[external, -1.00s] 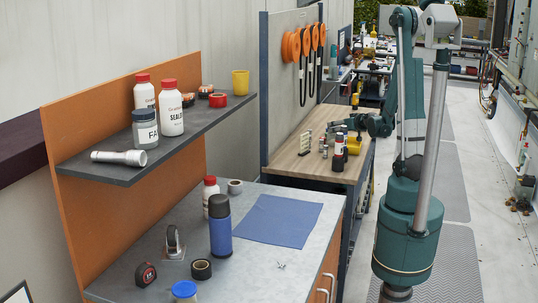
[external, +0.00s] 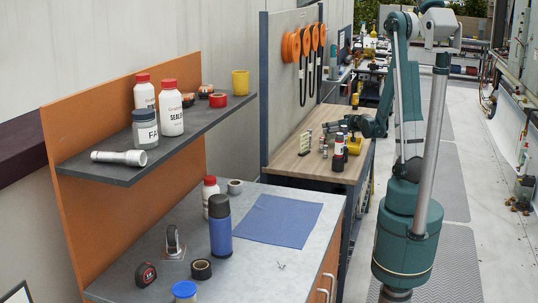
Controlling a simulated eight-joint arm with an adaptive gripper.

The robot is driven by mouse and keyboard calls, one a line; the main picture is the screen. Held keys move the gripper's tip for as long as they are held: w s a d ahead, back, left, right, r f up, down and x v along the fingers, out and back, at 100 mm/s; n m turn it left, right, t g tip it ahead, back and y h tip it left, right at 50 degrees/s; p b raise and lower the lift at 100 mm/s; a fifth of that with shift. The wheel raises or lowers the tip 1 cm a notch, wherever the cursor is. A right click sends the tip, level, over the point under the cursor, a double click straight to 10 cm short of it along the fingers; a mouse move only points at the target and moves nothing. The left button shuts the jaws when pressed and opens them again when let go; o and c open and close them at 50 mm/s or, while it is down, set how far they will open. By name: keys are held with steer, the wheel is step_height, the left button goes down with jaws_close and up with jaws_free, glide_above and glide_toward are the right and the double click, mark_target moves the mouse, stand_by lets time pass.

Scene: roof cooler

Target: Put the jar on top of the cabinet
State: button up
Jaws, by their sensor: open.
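A grey-lidded jar with a white label reading "FA" (external: 145,129) stands upright on the dark shelf, in front of two red-capped sealer bottles. Another jar with a blue lid and yellowish body (external: 184,290) is at the front edge of the grey worktop, cut off by the picture's bottom. The cabinet (external: 260,262) has a grey top and an orange door with a handle. My gripper (external: 334,127) is small and far off, above the wooden bench, to the right of both jars and well apart from them. It is open, with nothing visibly held.
The worktop holds a blue flask (external: 220,228), a white bottle, tape rolls, a caster, a tape measure and a blue cloth (external: 278,219). A flashlight (external: 119,157) and yellow cup (external: 240,82) share the shelf (external: 190,125). Small bottles (external: 339,148) stand beneath my gripper on the wooden bench.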

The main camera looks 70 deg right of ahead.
stand_by(0.5)
steer(key=c, duration=1.4)
steer(key=shift+r, duration=0.1)
steer(key=shift+r+p, duration=1.5)
steer(key=shift+r, duration=3.4)
